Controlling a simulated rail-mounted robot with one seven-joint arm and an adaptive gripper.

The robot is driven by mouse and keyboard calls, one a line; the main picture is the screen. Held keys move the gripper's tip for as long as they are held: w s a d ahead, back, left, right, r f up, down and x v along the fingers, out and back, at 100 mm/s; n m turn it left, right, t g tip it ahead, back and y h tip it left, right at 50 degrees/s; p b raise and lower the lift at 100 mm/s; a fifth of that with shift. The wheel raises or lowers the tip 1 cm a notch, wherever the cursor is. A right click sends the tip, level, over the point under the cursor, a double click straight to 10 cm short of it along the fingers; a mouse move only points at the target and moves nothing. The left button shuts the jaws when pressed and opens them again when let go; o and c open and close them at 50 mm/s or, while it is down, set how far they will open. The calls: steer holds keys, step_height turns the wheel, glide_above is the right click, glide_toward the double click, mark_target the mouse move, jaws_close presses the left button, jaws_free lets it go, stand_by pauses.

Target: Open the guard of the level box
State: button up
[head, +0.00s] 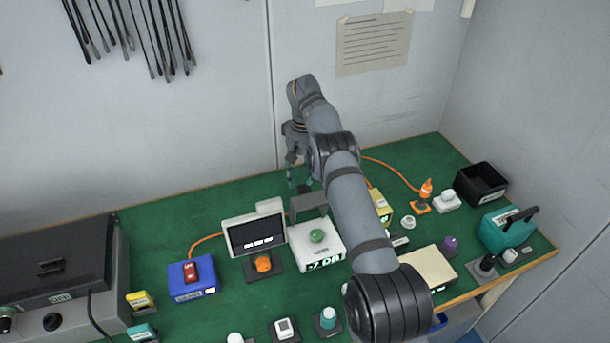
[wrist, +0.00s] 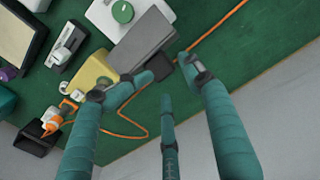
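The white box with a green knob (head: 318,246) and a "DB" label on its front stands mid-table; I take it to be the level box. A grey flap (head: 308,206), apparently its guard, stands up at the box's rear edge, and the green knob is uncovered. In the wrist view the box (wrist: 150,8) is at the top edge, with the grey flap (wrist: 143,40) below it. My gripper (wrist: 166,80) has its teal fingers spread with nothing between them. The fingertips appear close to the flap's far side; I cannot tell whether they touch it. In the head view my arm partly hides the gripper.
A white display unit (head: 257,232) stands left of the box, and a blue box with a red switch (head: 192,279) is farther left. A yellow box (wrist: 92,74) is near the left finger. An orange cable (wrist: 215,30) crosses the green tabletop. The wall is behind.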

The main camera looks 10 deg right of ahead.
steer(key=shift+r, duration=0.95)
steer(key=shift+d, duration=0.1)
